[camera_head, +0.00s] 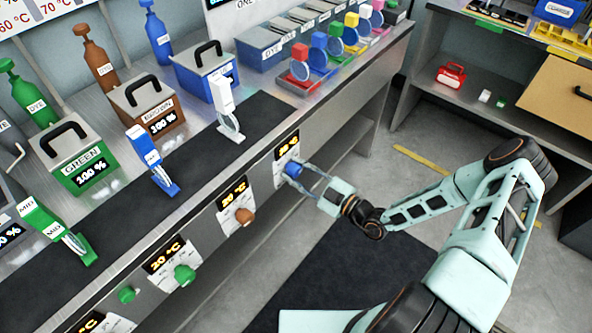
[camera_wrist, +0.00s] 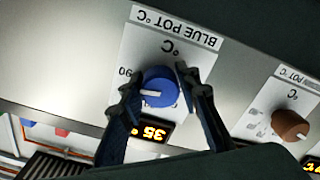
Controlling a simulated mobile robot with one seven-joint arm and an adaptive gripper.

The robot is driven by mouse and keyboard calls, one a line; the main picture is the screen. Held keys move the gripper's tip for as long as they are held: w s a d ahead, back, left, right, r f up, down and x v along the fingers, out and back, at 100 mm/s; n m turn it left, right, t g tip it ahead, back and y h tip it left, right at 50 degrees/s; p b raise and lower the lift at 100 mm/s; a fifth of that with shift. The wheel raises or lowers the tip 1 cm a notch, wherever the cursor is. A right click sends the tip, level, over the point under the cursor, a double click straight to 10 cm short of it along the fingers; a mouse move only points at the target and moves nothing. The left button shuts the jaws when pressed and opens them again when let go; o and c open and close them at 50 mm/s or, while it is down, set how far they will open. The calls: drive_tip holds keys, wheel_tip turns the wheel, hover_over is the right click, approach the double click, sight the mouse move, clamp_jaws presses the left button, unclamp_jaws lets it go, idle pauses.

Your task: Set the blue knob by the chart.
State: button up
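The blue knob (camera_head: 293,169) is on the front panel under the counter, below a small lit display (camera_head: 287,146). My gripper (camera_head: 301,176) is at this knob. In the wrist view the blue knob (camera_wrist: 158,88) sits between my two fingers (camera_wrist: 157,84), which close on its left and right sides. Its white pointer line lies nearly level there. The plate (camera_wrist: 170,45) reads "BLUE POT °C" upside down. The lit display (camera_wrist: 153,131) is partly covered and I cannot read it surely. The chart (camera_head: 32,12) shows only its lower edge, with "60 °C" and "70 °C".
A brown knob (camera_head: 244,215) and a green knob (camera_head: 184,274) sit on the same panel, each by a display reading about 20 °C. Pots, bottles and levers stand on the counter (camera_head: 255,118) above. The floor beside the panel is clear.

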drive_tip(key=o, duration=0.4)
drive_tip(key=shift+c, duration=0.2)
drive_tip(key=v, duration=1.2)
drive_tip(key=shift+s+f, duration=0.1)
